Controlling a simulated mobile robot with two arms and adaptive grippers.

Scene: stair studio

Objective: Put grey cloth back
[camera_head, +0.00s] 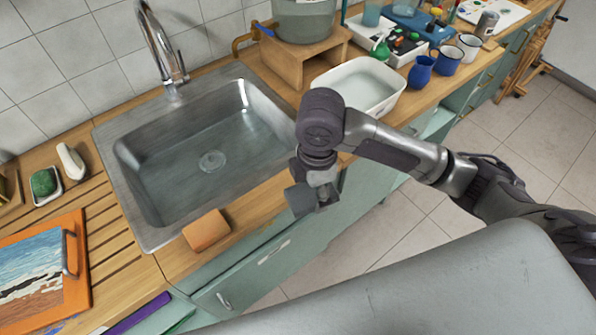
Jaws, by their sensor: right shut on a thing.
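My right gripper (324,193) hangs just in front of the counter's front edge, to the right of the sink. It points down and is shut on a small grey-blue piece that looks like the grey cloth (299,200). The piece shows at the left of the fingers, and the gripper and wrist hide part of it. An orange folded cloth or sponge (207,230) lies on the counter's front edge, left of the gripper. My left gripper is out of view.
The steel sink (185,185) is empty, with a tap (160,45) behind it. A white basin (358,86), a wooden stand (291,62) and blue mugs (421,71) stand to the right. Green cabinet fronts with handles (274,252) lie below the counter.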

